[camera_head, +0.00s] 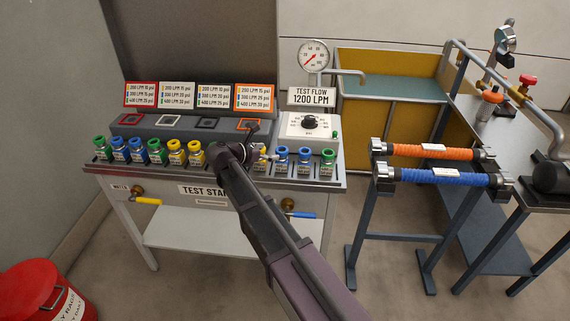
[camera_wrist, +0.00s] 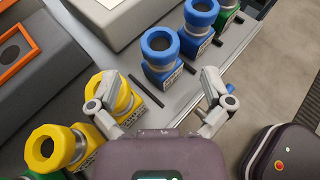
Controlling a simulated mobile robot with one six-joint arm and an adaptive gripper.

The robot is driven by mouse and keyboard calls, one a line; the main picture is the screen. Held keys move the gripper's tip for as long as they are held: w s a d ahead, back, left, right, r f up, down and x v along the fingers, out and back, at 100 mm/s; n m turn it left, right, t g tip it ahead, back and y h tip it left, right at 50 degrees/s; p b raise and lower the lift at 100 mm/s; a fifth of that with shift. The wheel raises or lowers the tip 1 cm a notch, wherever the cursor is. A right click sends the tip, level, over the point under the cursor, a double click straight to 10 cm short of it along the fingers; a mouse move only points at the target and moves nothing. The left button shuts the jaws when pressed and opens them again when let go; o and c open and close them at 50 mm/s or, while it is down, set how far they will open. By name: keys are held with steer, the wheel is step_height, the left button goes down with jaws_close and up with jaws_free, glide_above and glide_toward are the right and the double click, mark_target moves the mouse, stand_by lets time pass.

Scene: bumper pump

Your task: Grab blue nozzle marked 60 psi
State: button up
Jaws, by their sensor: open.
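Several blue nozzles stand in a row of colored nozzles on the test stand (camera_head: 210,188). In the head view, one blue nozzle (camera_head: 281,160) is just right of my gripper (camera_head: 262,157), with another blue nozzle (camera_head: 304,161) further right. In the wrist view, my gripper (camera_wrist: 157,80) is open and empty. The nearer blue nozzle (camera_wrist: 161,58) is ahead of the gap between the fingers. The left finger overlaps a yellow nozzle (camera_wrist: 116,92) in the picture; I cannot tell if they touch. The nozzle labels are too small to read, so the 60 psi marking cannot be told.
More blue nozzles (camera_head: 137,150) and yellow nozzles (camera_head: 186,152) stand to the left. A green nozzle (camera_head: 328,162) ends the row at right. Behind are a control box (camera_head: 310,126) and framed square pads (camera_head: 206,123). A hose rack (camera_head: 408,195) stands to the right.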

mark_target(279, 150)
steer(key=shift+w+d, duration=0.15)
steer(key=shift+d, duration=0.05)
steer(key=shift+b+x, duration=1.05)
steer(key=shift+x, duration=1.75)
steer(key=c, duration=1.4)
